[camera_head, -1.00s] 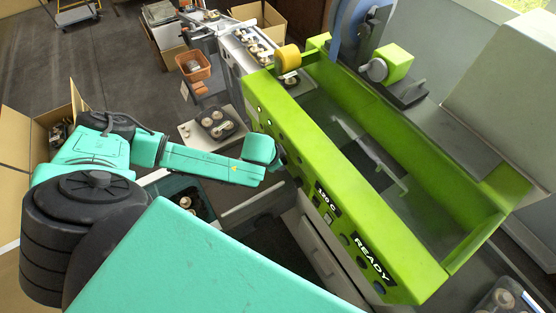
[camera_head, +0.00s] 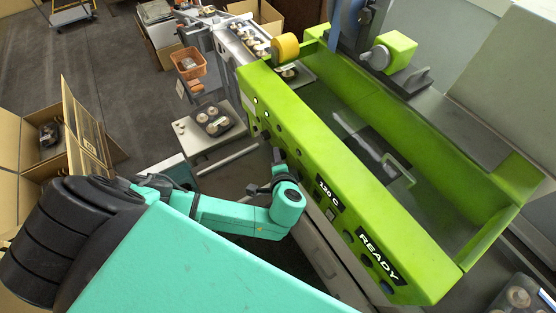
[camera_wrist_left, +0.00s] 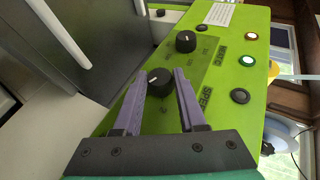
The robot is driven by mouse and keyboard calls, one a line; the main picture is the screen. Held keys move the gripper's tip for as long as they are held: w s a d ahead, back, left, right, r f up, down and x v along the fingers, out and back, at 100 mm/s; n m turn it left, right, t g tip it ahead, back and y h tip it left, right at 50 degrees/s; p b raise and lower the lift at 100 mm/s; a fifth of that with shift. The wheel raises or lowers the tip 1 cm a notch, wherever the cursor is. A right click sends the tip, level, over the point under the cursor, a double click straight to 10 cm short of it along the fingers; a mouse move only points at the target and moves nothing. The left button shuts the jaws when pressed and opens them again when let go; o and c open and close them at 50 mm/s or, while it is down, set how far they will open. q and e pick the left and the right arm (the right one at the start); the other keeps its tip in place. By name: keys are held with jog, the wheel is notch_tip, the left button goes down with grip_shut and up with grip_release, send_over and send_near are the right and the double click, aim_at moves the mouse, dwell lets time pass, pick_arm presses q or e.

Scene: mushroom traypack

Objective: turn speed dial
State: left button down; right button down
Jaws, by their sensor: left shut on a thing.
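The speed dial (camera_wrist_left: 159,83) is a round black knob with a white mark on the green machine front, beside a printed label that seems to read "SPEED". In the left wrist view my left gripper (camera_wrist_left: 160,78) has one purple finger on each side of the dial and is shut on it. In the head view my left gripper (camera_head: 279,170) is at the green front panel (camera_head: 290,130), largely hidden by its own wrist; the dial is hidden there. My right gripper is in neither view.
A second black dial (camera_wrist_left: 186,41) sits above the speed dial. A black button (camera_wrist_left: 240,96) and lit buttons are to its right. A yellow roller (camera_head: 285,47) tops the machine. A side table (camera_head: 215,140) holds a mushroom tray. An open carton (camera_head: 90,140) stands at left.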

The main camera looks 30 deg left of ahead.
pick_arm(q)
jog(key=shift+t, duration=0.3)
dwell(0.4)
jog(key=shift+c, duration=2.4)
grip_release()
jog(key=shift+d, duration=0.1)
jog(key=b+v, duration=0.3)
jog(key=v, duration=1.1)
jog(key=shift+d, duration=0.35)
jog(key=shift+s+f, duration=0.15)
